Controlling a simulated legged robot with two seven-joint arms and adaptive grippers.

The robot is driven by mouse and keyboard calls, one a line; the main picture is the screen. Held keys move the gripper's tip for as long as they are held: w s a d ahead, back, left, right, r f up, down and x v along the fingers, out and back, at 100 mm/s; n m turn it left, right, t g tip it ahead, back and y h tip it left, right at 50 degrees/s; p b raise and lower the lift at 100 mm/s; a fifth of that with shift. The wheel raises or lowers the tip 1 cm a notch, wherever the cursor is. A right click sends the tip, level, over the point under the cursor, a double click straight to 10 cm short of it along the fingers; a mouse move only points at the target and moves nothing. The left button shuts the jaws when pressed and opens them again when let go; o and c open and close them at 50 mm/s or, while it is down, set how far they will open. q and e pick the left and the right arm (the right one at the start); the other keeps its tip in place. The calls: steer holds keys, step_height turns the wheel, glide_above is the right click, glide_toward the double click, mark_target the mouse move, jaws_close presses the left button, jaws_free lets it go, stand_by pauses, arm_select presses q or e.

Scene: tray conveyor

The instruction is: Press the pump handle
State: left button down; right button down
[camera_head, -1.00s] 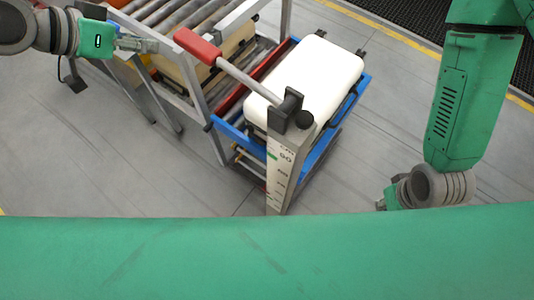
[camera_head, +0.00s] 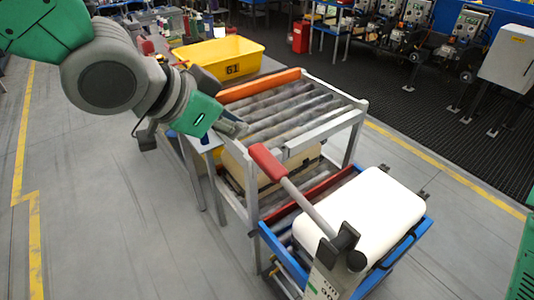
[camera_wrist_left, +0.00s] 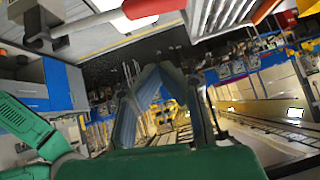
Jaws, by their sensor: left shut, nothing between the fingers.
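The pump handle is a grey rod with a red grip (camera_head: 267,162), rising to the left from a black pivot (camera_head: 340,240) on a grey post with a marked scale (camera_head: 322,284). In the left wrist view the red grip (camera_wrist_left: 150,8) shows at the top edge, beyond the fingers. My left gripper (camera_head: 238,130) is shut and empty, just behind and left of the grip in the head view. I see no clear contact between them. Its fingers (camera_wrist_left: 160,70) come together in the left wrist view. My right gripper is out of view.
A roller conveyor (camera_head: 300,110) stands behind the grip, with a yellow bin (camera_head: 217,55) beyond. A blue-framed cart (camera_head: 420,240) bears a white case (camera_head: 365,205) right of the handle. A beige case (camera_head: 240,168) lies under the rollers. Floor at left is clear.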

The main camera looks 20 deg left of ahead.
arm_select(q)
steer(key=shift+a, duration=0.25)
steer(key=shift+w+f, duration=0.1)
steer(key=shift+f, duration=0.05)
steer(key=b, duration=0.3)
glide_above(272, 156)
steer(key=s, duration=0.2)
steer(key=f, duration=0.7)
steer(key=shift+s+a, duration=0.15)
steer(key=shift+a, duration=0.05)
step_height(272, 156, down, 2)
steer(key=shift+a+f, duration=0.1)
steer(key=shift+f, duration=0.1)
steer(key=shift+w+a+f, duration=0.2)
steer(key=shift+f, duration=0.5)
